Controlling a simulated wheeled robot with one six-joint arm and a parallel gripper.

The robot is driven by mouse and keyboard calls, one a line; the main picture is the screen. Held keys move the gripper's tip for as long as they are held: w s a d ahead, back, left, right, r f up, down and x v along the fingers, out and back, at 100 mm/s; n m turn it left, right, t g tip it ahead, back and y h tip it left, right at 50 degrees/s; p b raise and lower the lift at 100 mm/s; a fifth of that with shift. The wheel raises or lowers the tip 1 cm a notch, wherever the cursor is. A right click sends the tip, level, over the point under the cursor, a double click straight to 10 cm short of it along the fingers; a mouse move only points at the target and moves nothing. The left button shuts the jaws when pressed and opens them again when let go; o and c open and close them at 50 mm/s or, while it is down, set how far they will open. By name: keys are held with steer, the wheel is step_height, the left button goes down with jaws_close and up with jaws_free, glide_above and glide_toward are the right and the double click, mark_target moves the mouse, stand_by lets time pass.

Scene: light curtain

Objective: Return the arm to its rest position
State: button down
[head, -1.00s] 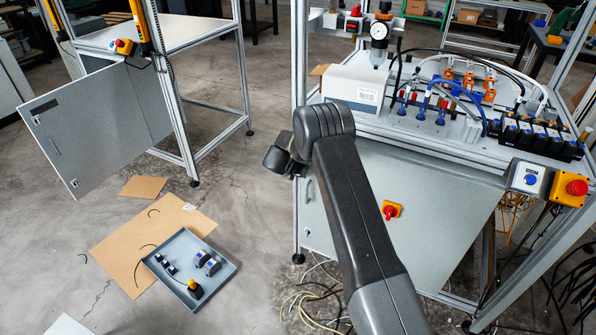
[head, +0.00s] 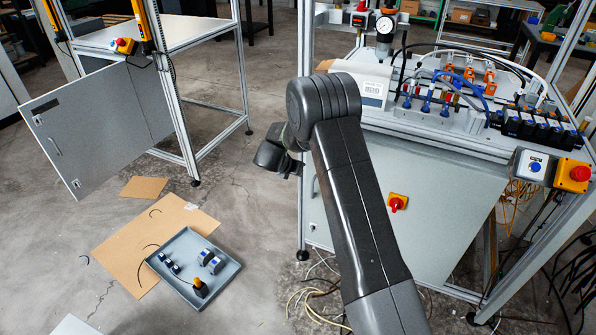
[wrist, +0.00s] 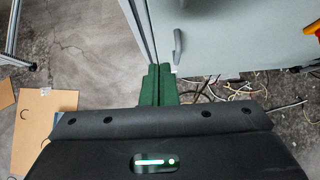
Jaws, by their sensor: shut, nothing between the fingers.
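My arm rises from the bottom of the head view and bends at a dark elbow in front of the workstation cabinet. My wrist end shows to the left of the elbow in the head view, and the fingers are hidden there. In the wrist view my gripper (wrist: 158,85) shows two green fingers side by side, closed together with nothing between them. The fingers point toward the cabinet's lower edge and its grey door handle (wrist: 178,46); I cannot tell how far apart they are.
The workstation cabinet (head: 440,215) stands close on the right, with a red knob (head: 397,203) and a red emergency button (head: 579,173). Loose cables (head: 312,305) lie on the floor. A grey tray (head: 235,267) rests on cardboard (head: 115,245) at left. An open panel door (head: 100,125) stands further back.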

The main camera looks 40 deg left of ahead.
steer(key=shift+v, duration=1.2)
steer(key=shift+f, duration=0.1)
